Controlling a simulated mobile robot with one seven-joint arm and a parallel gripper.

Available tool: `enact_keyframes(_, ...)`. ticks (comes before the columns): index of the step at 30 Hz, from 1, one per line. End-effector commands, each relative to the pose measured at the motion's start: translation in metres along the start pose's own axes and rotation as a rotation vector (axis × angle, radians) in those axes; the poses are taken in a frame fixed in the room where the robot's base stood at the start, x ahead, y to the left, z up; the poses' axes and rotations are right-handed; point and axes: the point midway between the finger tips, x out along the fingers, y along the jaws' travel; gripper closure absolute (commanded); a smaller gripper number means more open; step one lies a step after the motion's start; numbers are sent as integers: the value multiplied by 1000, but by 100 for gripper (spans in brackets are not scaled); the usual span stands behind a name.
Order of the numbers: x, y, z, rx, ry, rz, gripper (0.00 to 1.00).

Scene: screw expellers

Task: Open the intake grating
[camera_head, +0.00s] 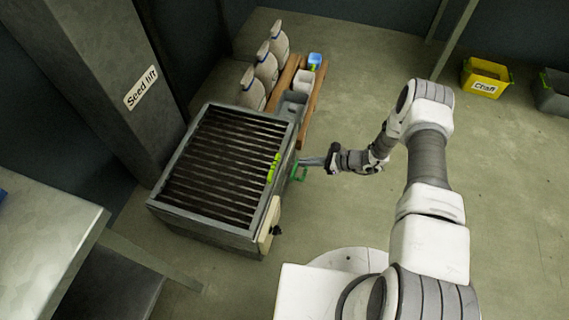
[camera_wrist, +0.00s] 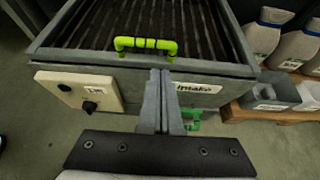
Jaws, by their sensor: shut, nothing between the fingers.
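The intake grating (camera_head: 222,165) is a dark barred panel lying flat in the top of a grey box; it also shows at the top of the wrist view (camera_wrist: 100,25). Its bright green handle (camera_head: 273,168) is on the near edge, seen in the wrist view (camera_wrist: 145,45) as a raised bar. The box front (camera_wrist: 125,82) carries an "Intake" label (camera_wrist: 198,88). My gripper (camera_head: 303,162) is shut and empty, in front of the box. In the wrist view its fingers (camera_wrist: 161,75) point toward the handle, just below it. I cannot tell whether the fingertips touch the box.
A green lever (camera_head: 299,172) sits low on the box front. A beige control panel (camera_wrist: 80,90) with a black knob is beside it. A yellow bin (camera_head: 485,78) is far right. Floor right of the box is open.

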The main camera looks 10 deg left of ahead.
Motion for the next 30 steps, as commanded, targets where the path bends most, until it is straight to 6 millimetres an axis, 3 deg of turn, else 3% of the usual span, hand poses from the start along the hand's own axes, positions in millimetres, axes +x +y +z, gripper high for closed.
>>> enact_keyframes(18, 91, 0, -2, -1, 0, 1, 100)
enact_keyframes(30, 99, 0, 0, 1, 0, -1, 100)
